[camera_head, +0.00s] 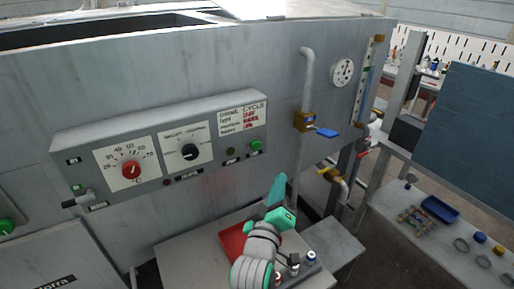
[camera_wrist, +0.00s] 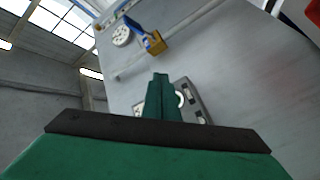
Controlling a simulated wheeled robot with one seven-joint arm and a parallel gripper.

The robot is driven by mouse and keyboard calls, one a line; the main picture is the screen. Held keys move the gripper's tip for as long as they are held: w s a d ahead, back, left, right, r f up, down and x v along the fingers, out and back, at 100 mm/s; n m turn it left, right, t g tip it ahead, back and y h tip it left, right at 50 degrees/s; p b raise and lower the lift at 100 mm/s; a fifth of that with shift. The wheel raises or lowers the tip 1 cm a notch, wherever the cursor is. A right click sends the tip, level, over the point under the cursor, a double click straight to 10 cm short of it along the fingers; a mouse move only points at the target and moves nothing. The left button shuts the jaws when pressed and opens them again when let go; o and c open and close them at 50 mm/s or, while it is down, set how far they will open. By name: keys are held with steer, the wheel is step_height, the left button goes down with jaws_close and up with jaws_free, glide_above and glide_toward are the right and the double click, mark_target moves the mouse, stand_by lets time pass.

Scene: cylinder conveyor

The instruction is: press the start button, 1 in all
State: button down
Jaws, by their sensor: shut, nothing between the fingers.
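A grey control panel (camera_head: 205,172) is on the machine's front. A green button (camera_head: 256,145) sits at its lower right, below a label headed "CYCLE". Another green button (camera_head: 7,226) is at the far left edge. No readable label tells which is the start button. My gripper (camera_head: 278,186) is shut and empty, pointing up, right of and below the panel's green button in the picture, apparently apart from it. In the wrist view its closed green fingers (camera_wrist: 161,82) cover part of the panel (camera_wrist: 194,100), and I cannot make out a green button there.
The panel also carries a red knob (camera_head: 131,169) and a black knob (camera_head: 190,152). Right of it are a pipe with a blue-handled valve (camera_head: 325,132), a gauge (camera_head: 342,72) and a yellow valve (camera_head: 326,174). A red item (camera_head: 234,241) lies on the surface below. A workbench (camera_head: 430,232) stands at right.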

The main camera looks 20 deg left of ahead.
mark_target(256, 146)
steer(key=r, duration=0.2)
steer(key=shift+w+a+r, duration=0.35)
steer(key=w+a, duration=0.5)
steer(key=a, duration=0.2)
steer(key=shift+w, duration=0.2)
stand_by(2.2)
steer(key=shift+w+a, duration=0.25)
steer(key=shift+a, duration=0.1)
steer(key=shift+w+a, duration=0.3)
steer(key=shift+a, duration=0.1)
stand_by(0.9)
steer(key=shift+s+d, duration=0.1)
steer(key=shift+d, duration=0.05)
steer(key=shift+s+d, duration=0.45)
steer(key=shift+d, duration=0.15)
